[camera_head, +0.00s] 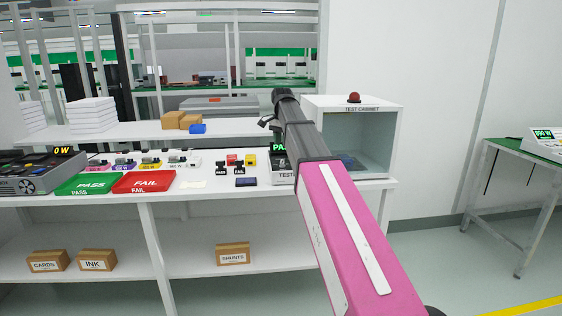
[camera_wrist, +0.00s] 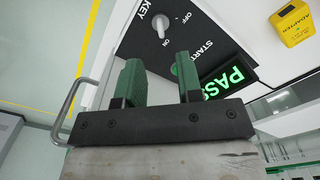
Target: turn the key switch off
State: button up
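In the wrist view, the key switch (camera_wrist: 160,24) is a pale grey knob on a dark panel (camera_wrist: 138,42), marked KEY, OFF and ON. Its narrow part reaches down toward the ON mark. A lit green PASS display (camera_wrist: 226,82) and the word START are to the right; a green button is partly hidden by a finger. My gripper (camera_wrist: 160,78) is open, with two green-padded fingers apart and nothing between them. The knob appears beyond the fingertips, apart from them. In the head view, my arm largely hides the tester (camera_head: 283,174), and the switch is not visible.
The white test cabinet (camera_head: 388,140), with a red lamp on top, stands right of the tester. Left on the bench are the green PASS tray (camera_head: 88,184) and red FAIL tray (camera_head: 144,181). The wrist view shows a yellow adapter (camera_wrist: 292,24) and a grey handle (camera_wrist: 70,103).

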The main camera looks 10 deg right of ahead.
aim_at(282, 160)
notch_tip(282, 160, down, 8)
jog(key=shift+f, duration=0.25)
grip_shut()
